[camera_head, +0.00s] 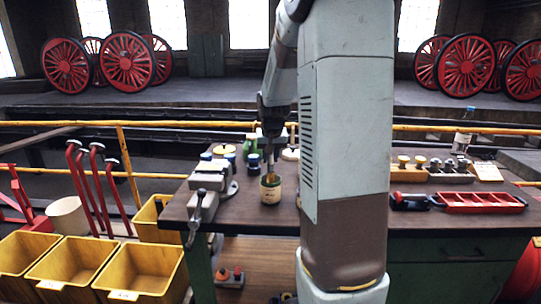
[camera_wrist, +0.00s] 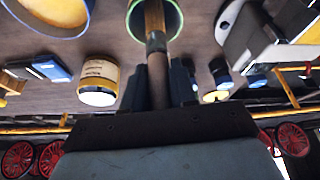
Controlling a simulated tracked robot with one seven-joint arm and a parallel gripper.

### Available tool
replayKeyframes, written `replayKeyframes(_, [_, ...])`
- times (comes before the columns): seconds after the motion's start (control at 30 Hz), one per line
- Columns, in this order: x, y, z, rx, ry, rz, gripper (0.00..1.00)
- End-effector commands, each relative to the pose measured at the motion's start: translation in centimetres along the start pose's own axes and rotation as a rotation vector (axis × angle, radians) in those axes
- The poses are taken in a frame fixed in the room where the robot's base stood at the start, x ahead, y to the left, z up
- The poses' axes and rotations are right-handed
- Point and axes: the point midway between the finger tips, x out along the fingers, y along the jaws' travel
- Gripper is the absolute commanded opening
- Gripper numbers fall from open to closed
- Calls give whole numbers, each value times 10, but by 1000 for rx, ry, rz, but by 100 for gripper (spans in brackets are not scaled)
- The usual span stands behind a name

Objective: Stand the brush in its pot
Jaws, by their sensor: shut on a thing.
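The pot (camera_head: 271,190) is a small round tin with a pale label and a green rim, upright on the bench near its front edge. My gripper (camera_head: 269,146) points down above it, shut on the brush (camera_head: 270,177). In the wrist view my gripper (camera_wrist: 158,90) has its two dark fingers on either side of the brush handle (camera_wrist: 157,75). The metal ferrule and brown bristles lead away from the fingers, and the bristles overlap the pot's green rim (camera_wrist: 181,20). The bristle end is at the pot's mouth; how deep it sits is hidden.
A grey vise (camera_head: 208,190) stands left of the pot. A red tray (camera_head: 482,202) and a tool rack (camera_head: 435,172) are on the right, beyond my arm. Yellow bins (camera_head: 145,268) stand at the lower left.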

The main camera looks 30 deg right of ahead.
Motion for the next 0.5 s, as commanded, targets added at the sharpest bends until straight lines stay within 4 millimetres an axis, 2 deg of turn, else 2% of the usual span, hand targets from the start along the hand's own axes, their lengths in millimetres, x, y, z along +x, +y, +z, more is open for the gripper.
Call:
replayKeyframes(0.13, [0, 0, 0, 0, 0, 0, 0])
replayKeyframes(0.17, [0, 0, 0, 0, 0, 0, 28])
replayKeyframes(0.43, [0, 0, 0, 0, 0, 0, 54])
replayKeyframes(0.5, [0, 0, 0, 0, 0, 0, 56])
